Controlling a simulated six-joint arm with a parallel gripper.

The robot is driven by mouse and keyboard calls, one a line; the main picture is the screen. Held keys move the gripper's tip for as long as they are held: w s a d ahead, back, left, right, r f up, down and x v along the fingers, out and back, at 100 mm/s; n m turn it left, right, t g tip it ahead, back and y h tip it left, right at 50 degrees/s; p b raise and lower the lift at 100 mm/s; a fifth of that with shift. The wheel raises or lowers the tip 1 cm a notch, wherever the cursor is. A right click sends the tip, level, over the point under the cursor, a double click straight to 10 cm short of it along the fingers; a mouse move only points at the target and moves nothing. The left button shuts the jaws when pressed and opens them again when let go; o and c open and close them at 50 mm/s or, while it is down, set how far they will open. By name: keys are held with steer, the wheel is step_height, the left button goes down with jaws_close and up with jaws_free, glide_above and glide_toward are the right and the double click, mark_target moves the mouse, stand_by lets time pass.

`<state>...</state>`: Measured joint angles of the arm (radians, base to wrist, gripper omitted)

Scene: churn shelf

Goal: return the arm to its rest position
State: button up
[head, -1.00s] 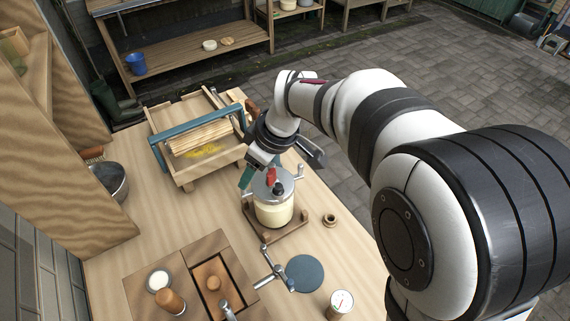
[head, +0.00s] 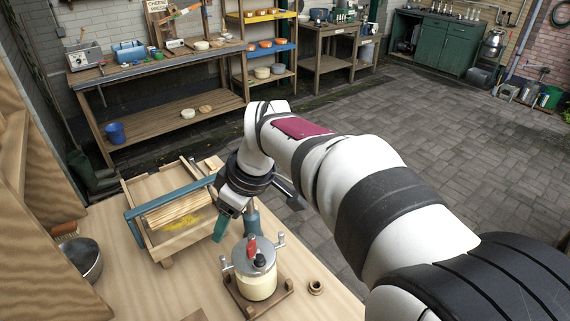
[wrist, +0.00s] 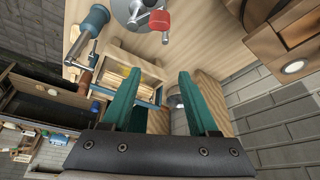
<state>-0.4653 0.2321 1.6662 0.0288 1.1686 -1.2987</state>
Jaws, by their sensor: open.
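My gripper (head: 234,216) hangs above the workbench (head: 205,285), between the wooden frame and the churn, and looks empty. In the wrist view its two green fingers (wrist: 155,100) stand apart with nothing between them. The glass churn (head: 257,278) with a metal lid and a red knob stands upright on a wooden base, just below and right of the gripper. The wooden frame with a blue bar (head: 172,215) lies behind and left of the gripper. It also shows beyond the fingers in the wrist view (wrist: 120,62).
A metal bowl (head: 84,258) sits at the bench's left, beside a wooden shelf unit (head: 35,165). A small wooden ring (head: 316,287) lies right of the churn. Shelving with a blue bucket (head: 115,132) stands behind. The paved floor (head: 340,120) to the right is open.

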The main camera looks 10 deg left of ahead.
steer(key=s+d+f+m+h, duration=0.1)
steer(key=s+d+m+h, duration=0.1)
steer(key=s+d+m, duration=1.2)
steer(key=s+d+f+m+g, duration=0.1)
steer(key=s+d+f+m, duration=0.3)
steer(key=s, duration=0.5)
steer(key=d+m, duration=0.2)
steer(key=d, duration=0.1)
steer(key=shift+d+f+h, duration=0.3)
steer(key=shift+d+f, duration=0.05)
steer(key=shift+f, duration=0.05)
